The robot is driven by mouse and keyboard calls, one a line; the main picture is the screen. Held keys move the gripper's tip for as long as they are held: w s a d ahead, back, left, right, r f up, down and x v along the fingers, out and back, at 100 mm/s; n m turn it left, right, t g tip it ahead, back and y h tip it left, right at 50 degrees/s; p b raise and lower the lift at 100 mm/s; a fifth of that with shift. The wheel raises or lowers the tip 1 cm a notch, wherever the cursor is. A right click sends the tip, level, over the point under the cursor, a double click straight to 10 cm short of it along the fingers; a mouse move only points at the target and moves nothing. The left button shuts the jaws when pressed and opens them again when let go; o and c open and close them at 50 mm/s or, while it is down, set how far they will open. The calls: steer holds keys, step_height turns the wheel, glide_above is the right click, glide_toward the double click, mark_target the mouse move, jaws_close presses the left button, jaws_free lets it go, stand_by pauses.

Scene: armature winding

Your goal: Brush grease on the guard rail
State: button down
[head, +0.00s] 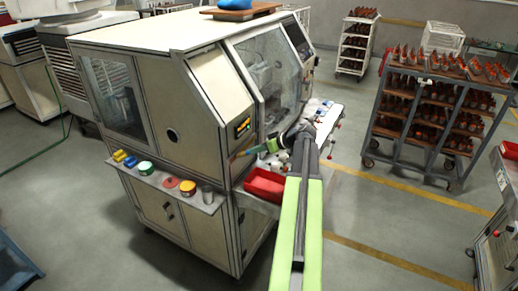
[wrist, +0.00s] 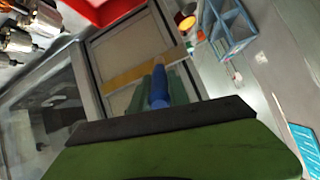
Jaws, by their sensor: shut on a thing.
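My gripper (head: 268,146) is at the end of my outstretched arm, in front of the cream machine cabinet. In the wrist view its green fingers (wrist: 176,86) are shut on a blue handle (wrist: 158,90), which I take as the brush. A tan strip (wrist: 128,76) crosses beyond the handle; I cannot tell whether it belongs to the brush. I cannot pick out the guard rail with certainty.
The cabinet (head: 165,90) stands close to the gripper. A red bin (head: 264,184) lies beside my arm.

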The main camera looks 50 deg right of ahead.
steer(key=a, duration=0.2)
steer(key=s+a, duration=0.1)
steer(key=a, duration=0.2)
steer(key=shift+s+a, duration=0.15)
steer(key=shift+a, duration=0.2)
steer(key=shift+s+d, duration=0.25)
steer(key=shift+s, duration=0.7)
steer(key=shift+s+d, duration=0.25)
steer(key=shift+s, duration=0.75)
steer(key=shift+s+d, duration=0.25)
steer(key=shift+s, duration=0.8)
